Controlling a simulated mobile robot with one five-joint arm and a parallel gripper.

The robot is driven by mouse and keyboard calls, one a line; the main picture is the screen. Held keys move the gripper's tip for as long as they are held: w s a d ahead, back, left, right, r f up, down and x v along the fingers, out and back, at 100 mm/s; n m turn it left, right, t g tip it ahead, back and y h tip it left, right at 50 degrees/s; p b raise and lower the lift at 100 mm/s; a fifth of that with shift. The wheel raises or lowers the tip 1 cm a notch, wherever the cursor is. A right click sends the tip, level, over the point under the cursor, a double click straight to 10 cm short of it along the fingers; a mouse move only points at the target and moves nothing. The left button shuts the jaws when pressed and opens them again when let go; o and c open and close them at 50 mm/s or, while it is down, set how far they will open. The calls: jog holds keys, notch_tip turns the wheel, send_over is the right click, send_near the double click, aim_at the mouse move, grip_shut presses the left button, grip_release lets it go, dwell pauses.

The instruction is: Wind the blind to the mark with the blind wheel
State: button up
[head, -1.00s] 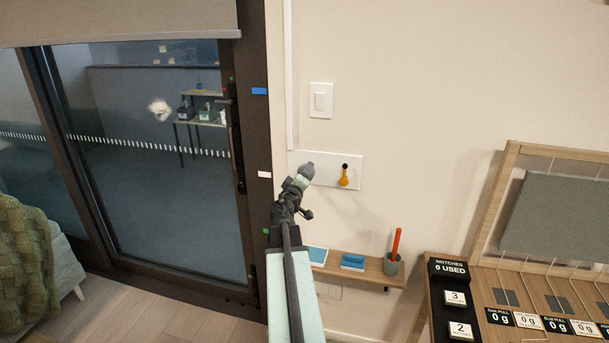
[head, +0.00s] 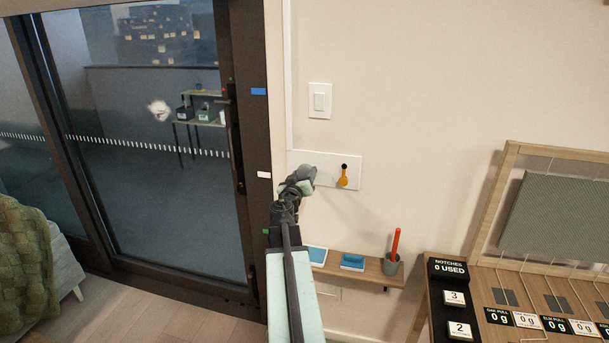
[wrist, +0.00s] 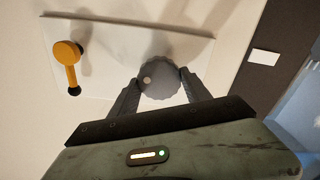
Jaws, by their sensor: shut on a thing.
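The blind wheel (wrist: 160,78) is a grey, ridged knob with a pale dot near its left rim, on a white wall plate (head: 325,168). My gripper (wrist: 157,88) is shut on the wheel, one finger on each side. In the head view my gripper (head: 299,182) covers most of the wheel. The blind is up at the top left; only a pale sliver (head: 28,8) of it shows at the picture's top edge. A blue mark (head: 259,91) and a white mark (head: 264,174) are on the dark door frame.
An orange lever (head: 343,177) sits right of the wheel on the same plate. Below is a wooden shelf (head: 375,272) with blue pads and a cup holding a red stick. A light switch (head: 319,100) is above. A wooden loom-like stand is at right.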

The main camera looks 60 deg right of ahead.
dwell(0.4)
jog(key=o, duration=1.4)
jog(key=shift+a, duration=0.15)
jog(key=v, duration=0.7)
jog(key=shift+a, duration=0.3)
